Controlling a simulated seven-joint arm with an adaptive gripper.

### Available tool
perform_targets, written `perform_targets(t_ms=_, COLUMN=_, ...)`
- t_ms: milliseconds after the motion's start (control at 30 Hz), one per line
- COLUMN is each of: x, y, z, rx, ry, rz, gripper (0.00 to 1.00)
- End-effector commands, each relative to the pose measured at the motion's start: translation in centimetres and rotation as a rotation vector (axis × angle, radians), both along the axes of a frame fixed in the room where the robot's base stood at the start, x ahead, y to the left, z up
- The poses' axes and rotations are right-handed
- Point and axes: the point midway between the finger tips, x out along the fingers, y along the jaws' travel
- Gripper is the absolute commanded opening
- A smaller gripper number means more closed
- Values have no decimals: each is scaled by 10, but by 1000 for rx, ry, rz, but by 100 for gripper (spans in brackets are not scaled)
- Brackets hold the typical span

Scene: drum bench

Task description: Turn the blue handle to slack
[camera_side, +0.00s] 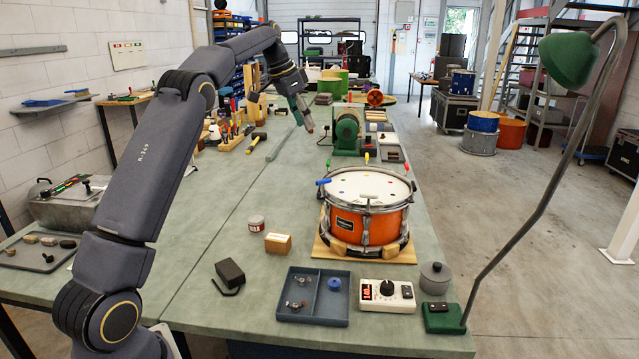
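An orange snare drum (367,218) stands on a wooden board (408,258) on the green bench. A small blue handle (323,182) sticks out to the left from the drum's left rim. Red (366,157), green (328,164) and yellow handles are also at the rim. My gripper (309,129) is in the air above the bench, behind and left of the drum, pointing down and to the right. It is apart from the blue handle and touches nothing that I can see. Its fingers are too small here to tell open from shut.
A green machine (347,130) stands behind the drum. In front are a divided tray (313,296), a dial box with a red display (387,293) and a lidded grey pot (434,278). A lamp (568,58) leans at the right. The bench left of the drum is mostly clear.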

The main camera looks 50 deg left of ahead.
Motion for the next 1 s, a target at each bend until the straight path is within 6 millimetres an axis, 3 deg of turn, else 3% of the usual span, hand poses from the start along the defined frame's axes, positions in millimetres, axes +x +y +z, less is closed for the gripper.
perform_targets(t_ms=467, x=5, y=0, z=-50, rx=8, ry=4, rz=1, gripper=38)
perform_targets(t_ms=1000, x=50, y=-7, z=-162, rx=9, ry=5, rz=1, gripper=38)
